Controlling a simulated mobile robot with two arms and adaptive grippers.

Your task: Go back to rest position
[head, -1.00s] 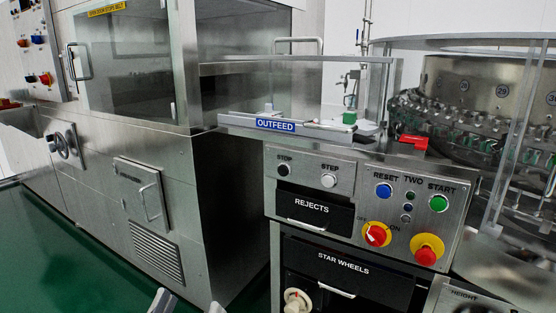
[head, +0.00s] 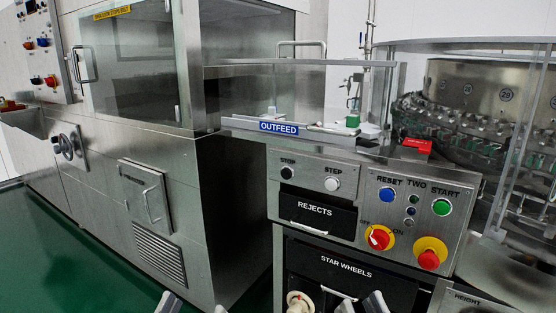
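My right gripper (head: 361,305) shows at the bottom edge, in front of the STAR WHEELS drawer (head: 347,274). Its two grey fingertips stand apart with nothing between them. My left gripper (head: 194,306) shows at the bottom edge left of centre, in front of the lower machine cabinet and green floor. Its fingertips also stand apart and look empty. Only the tips of both grippers are in view; the rest is cut off by the frame.
The control panel (head: 457,184) has blue and green buttons and red-on-yellow switches. The REJECTS drawer (head: 316,212) is left of them. A steel cabinet (head: 95,170) fills the left, a round washer (head: 485,80) the right. Green floor (head: 60,260) lies open at lower left.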

